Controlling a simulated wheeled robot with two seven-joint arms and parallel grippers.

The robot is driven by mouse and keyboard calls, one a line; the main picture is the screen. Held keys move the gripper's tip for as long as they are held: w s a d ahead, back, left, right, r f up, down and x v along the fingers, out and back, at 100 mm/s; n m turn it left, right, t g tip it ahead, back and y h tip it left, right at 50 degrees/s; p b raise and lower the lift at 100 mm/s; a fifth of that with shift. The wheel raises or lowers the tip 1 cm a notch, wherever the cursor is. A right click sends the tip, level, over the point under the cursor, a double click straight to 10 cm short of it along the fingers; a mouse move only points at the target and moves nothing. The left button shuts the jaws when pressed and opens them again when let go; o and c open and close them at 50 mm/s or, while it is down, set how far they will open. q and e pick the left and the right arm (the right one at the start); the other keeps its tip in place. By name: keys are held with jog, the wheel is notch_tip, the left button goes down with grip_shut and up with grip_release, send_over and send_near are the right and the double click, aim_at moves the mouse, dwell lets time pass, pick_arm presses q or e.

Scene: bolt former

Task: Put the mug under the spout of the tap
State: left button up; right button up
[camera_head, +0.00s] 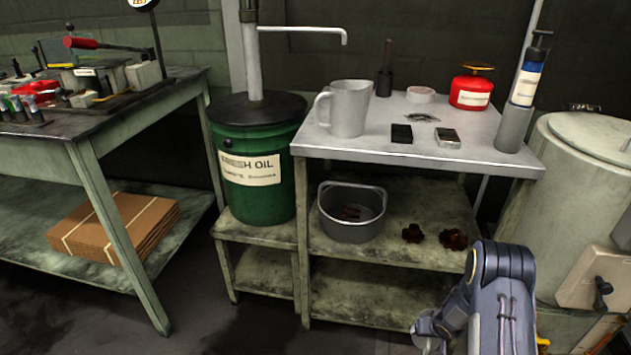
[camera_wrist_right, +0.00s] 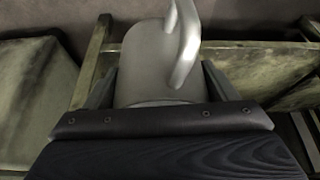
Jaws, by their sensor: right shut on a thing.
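A grey metal mug (camera_wrist_right: 150,55) with a curved handle is held between the fingers of my right gripper (camera_wrist_right: 160,88) in the right wrist view; its lower part is hidden by the gripper body. In the head view my right arm comes in at the lower right, and its fingers and the mug do not show. The tap (camera_head: 252,60) is a grey upright pipe on the green oil drum (camera_head: 285,195), with a thin spout (camera_head: 305,29) reaching right and bent down at its tip. My left gripper is out of view.
A large grey jug (camera_head: 349,110) stands on the metal table (camera_head: 370,153), below the spout tip in the picture. A black block (camera_head: 401,133), a metal box (camera_head: 448,138), a red can (camera_head: 470,91) and a pump bottle (camera_head: 520,105) share the tabletop. A grey bucket (camera_head: 350,229) sits below.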

jog(key=s+a+r+n, duration=0.1)
jog(key=a+r, duration=0.7)
jog(key=r, duration=0.4)
jog(key=a+r+n, duration=0.1)
jog(key=a+r, duration=0.7)
jog(key=r, duration=0.3)
jog(key=w+d+r+p+v, duration=0.1)
jog(key=w+p+v, duration=0.1)
jog(key=p+v, duration=1.4)
jog(key=w+d+r+p+v, duration=0.1)
jog(key=w+p+v, duration=0.1)
jog(key=p+v, duration=1.4)
jog(key=shift+a+r+y+p, duration=0.2)
jog(key=shift+y+p, duration=0.2)
jog(key=shift+p, duration=0.75)
jog(key=shift+f, duration=0.1)
